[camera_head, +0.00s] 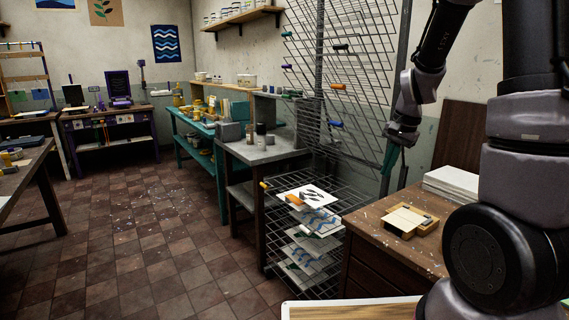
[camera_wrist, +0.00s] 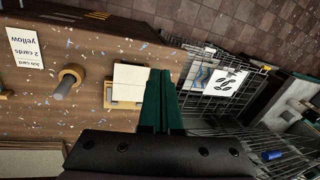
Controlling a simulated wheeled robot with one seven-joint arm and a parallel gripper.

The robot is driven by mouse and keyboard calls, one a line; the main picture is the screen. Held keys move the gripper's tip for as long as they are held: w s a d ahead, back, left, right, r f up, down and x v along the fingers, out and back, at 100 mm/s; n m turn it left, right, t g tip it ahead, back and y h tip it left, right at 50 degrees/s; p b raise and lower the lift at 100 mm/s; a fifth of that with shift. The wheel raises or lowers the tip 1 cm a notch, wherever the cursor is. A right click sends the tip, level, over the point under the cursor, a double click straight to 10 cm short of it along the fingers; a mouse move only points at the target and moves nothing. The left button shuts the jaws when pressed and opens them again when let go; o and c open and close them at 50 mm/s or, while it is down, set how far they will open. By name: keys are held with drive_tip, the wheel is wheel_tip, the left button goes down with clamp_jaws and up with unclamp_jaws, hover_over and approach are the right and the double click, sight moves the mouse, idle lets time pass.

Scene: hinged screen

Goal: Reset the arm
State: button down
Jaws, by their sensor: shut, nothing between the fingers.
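My gripper (camera_head: 385,170) hangs with its green fingers pointing down, in front of the wall between the wire drying rack and the wooden cabinet. In the wrist view its two green fingers (camera_wrist: 160,76) lie together, with nothing held. Their tips appear beside a small wooden tray with a pale card. My dark arm fills the right of the head view. The drying rack (camera_head: 342,75) has its upper wire shelves tilted up steeply. Its lower shelves lie flat, with a leaf print (camera_head: 308,193) on top and blue wave prints below.
The cabinet top (camera_head: 380,232) carries the small wooden tray (camera_head: 410,220) and a white paper stack (camera_head: 452,183). Tiled floor (camera_head: 140,235) is open at left.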

drive_tip(key=s+a+r+n+t, duration=0.2)
drive_tip(key=s+r, duration=0.7)
drive_tip(key=s+a+r+n+t, duration=0.2)
drive_tip(key=s+r+n+t, duration=0.1)
drive_tip(key=s+r, duration=0.5)
wheel_tip(320, 180, up, 3)
drive_tip(key=shift+s+a+f, duration=0.2)
drive_tip(key=shift+s+a, duration=0.1)
drive_tip(key=shift+s, duration=0.05)
idle(1.9)
